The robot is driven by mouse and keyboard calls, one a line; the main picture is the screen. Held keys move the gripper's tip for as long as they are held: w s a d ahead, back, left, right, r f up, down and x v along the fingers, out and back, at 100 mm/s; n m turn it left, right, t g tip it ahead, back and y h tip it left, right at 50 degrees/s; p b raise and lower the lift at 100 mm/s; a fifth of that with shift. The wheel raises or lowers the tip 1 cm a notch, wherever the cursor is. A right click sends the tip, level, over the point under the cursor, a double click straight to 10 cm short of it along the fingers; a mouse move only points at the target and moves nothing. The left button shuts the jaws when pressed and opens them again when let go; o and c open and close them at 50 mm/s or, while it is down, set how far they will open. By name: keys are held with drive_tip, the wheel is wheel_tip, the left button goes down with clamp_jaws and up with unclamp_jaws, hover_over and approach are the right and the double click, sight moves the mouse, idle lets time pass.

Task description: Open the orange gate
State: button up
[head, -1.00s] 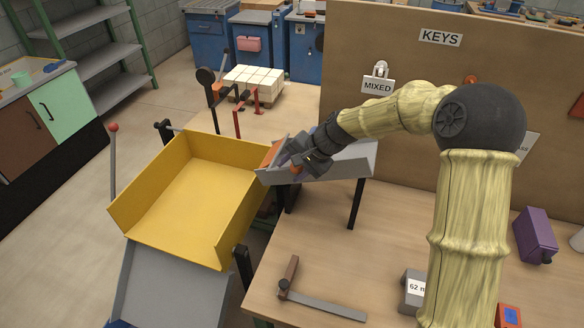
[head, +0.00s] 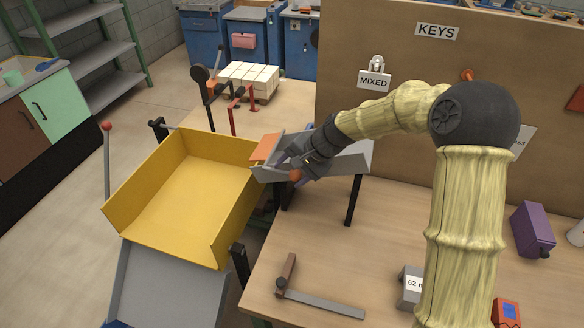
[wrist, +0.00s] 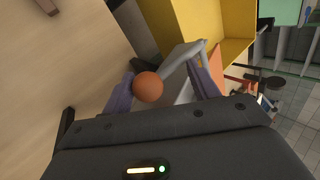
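The orange gate (head: 265,148) is a flat panel at the yellow-tray end of a grey chute (head: 345,158). It also shows in the wrist view (wrist: 217,68), beyond the right finger. An orange ball knob (head: 296,175) stands at the near side of the chute. My gripper (head: 287,163) is over the chute's gate end. In the wrist view my gripper (wrist: 163,82) has its purple fingers wide apart. The knob (wrist: 148,87) appears between them, close to the left finger; I cannot tell whether they touch. A grey bar runs from behind the knob toward the gate.
A yellow tray (head: 127,208) lies left of the chute, with a grey ramp (head: 165,290) below it. A metal square (head: 320,300) lies on the wooden table. A tall board (head: 420,70) stands behind my arm. A dark post with a round head stands beyond the tray.

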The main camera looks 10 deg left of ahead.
drive_tip(key=shift+a+r, duration=0.15)
drive_tip(key=shift+a, duration=0.15)
drive_tip(key=shift+r, duration=0.1)
drive_tip(key=shift+r, duration=0.15)
drive_tip(key=b+v, duration=0.2)
drive_tip(key=v, duration=1.5)
drive_tip(key=s+d+f+n+t+h, duration=0.1)
drive_tip(key=s+d+f+n+h, duration=0.2)
drive_tip(key=s+d+f+h, duration=0.4)
drive_tip(key=s+d+f, duration=0.8)
drive_tip(key=s+d, duration=0.2)
drive_tip(key=s, duration=0.2)
drive_tip(key=shift+d+n+t, duration=0.3)
drive_tip(key=shift+d+n, duration=0.1)
drive_tip(key=shift+w, duration=0.1)
